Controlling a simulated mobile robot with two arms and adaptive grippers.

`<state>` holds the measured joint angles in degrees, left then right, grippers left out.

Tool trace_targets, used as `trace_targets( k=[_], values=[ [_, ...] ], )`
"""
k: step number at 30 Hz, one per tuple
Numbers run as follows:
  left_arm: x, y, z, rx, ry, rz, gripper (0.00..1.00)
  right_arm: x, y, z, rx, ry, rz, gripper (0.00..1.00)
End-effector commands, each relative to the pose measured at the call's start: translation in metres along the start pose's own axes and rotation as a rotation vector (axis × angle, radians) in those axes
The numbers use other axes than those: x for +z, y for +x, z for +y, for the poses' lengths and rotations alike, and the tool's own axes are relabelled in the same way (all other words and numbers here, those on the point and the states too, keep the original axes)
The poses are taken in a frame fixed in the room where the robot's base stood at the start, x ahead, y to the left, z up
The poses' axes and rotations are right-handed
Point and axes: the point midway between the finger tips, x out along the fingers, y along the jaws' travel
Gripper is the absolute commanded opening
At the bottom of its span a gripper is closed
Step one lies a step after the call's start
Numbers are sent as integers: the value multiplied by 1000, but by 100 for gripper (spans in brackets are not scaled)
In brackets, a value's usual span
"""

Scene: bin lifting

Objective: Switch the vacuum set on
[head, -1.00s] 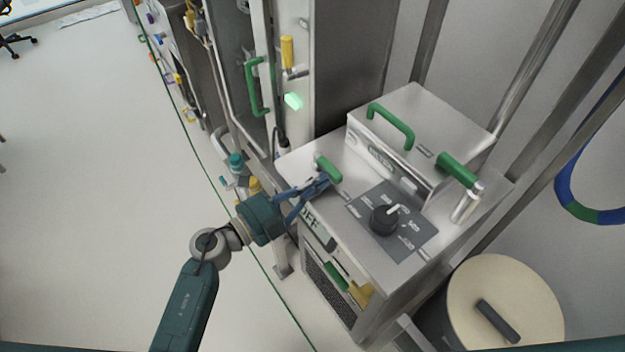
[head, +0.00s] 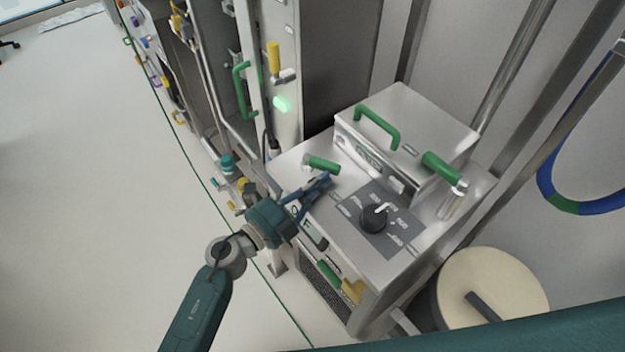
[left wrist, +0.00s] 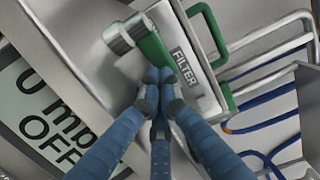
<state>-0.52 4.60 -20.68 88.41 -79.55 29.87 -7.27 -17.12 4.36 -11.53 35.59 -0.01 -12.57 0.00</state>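The vacuum set (head: 285,170) is a steel cabinet with a black knob (head: 373,218) on a dark panel. Its front display (head: 313,236) reads "0 mbar OFF" in the left wrist view (left wrist: 45,125). A green-handled lever (head: 322,163) sits on its top's left side, and also shows in the left wrist view (left wrist: 153,52) beside a FILTER label. My left gripper (head: 325,180) is at this lever, its blue fingertips (left wrist: 160,82) drawn together against or just beside the handle; contact is hard to tell. My right gripper is out of view.
A raised box (head: 410,120) with a green handle stands on the cabinet's back, with another green-handled lever (head: 442,168) at right. A round cream-lidded drum (head: 500,275) stands at front right. Steel posts rise behind. The floor at left is clear.

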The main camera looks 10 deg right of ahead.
Motion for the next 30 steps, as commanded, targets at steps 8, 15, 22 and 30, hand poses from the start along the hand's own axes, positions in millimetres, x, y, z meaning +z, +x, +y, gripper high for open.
trace_targets(
  k=[8, 15, 22, 30],
  values=[
    [-3, 9, -1, -2, 2, 3, 0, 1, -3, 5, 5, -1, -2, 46],
    [-3, 12, -1, -2, 1, 1, 0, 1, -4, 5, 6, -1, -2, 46],
    [-2, 12, -1, -2, 1, 0, 0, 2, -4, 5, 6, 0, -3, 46],
    [-2, 12, -1, -2, 1, 0, 0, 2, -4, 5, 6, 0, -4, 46]
  ],
)
